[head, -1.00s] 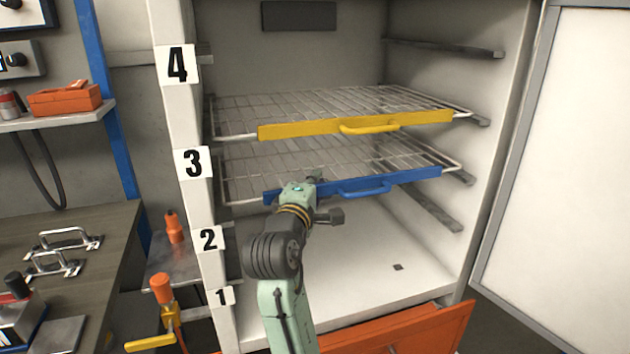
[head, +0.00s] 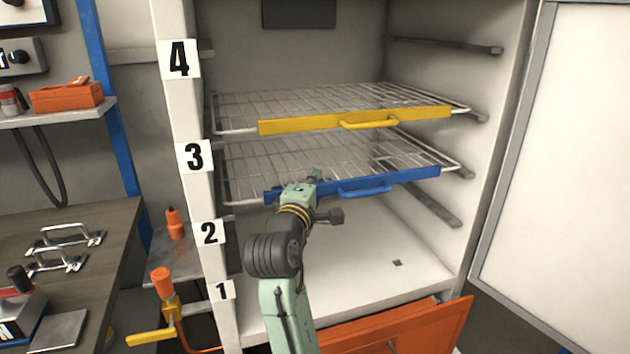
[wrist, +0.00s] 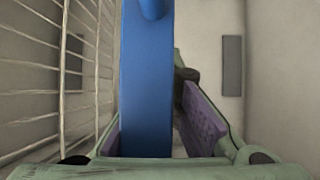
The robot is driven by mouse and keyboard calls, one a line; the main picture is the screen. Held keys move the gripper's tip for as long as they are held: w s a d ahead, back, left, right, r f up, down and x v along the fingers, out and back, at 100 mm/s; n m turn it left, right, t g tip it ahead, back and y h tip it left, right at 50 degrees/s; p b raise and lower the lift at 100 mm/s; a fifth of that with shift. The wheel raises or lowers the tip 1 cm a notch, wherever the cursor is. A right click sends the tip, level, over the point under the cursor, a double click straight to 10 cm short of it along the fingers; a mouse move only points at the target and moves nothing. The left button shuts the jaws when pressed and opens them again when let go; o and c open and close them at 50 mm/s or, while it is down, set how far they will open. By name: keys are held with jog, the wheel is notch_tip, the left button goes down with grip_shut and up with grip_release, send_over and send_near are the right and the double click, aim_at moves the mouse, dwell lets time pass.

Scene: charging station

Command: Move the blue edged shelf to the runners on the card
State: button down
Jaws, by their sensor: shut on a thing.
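The blue edged shelf (head: 405,180) is a wire rack with a blue front bar and handle. It lies about level in the cabinet, below the yellow edged shelf (head: 420,116). My gripper (head: 313,184) is shut on the blue bar, left of its handle. Number cards 4 (head: 179,59), 3 (head: 194,156), 2 (head: 209,233) and 1 (head: 223,290) mark the left post. I cannot tell which card is meant.
Bare runners show on the right wall at the top (head: 445,45) and low down (head: 437,208). The yellow shelf is close above the blue one. The cabinet floor (head: 370,265) is mostly clear. The door (head: 560,150) stands open at right; an orange drawer front (head: 400,325) is below.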

dwell(0.4)
jog(key=c, duration=1.7)
grip_release()
jog(key=shift+f, duration=0.2)
jog(key=v, duration=1.2)
jog(key=shift+r, duration=0.15)
jog(key=shift+s, duration=0.1)
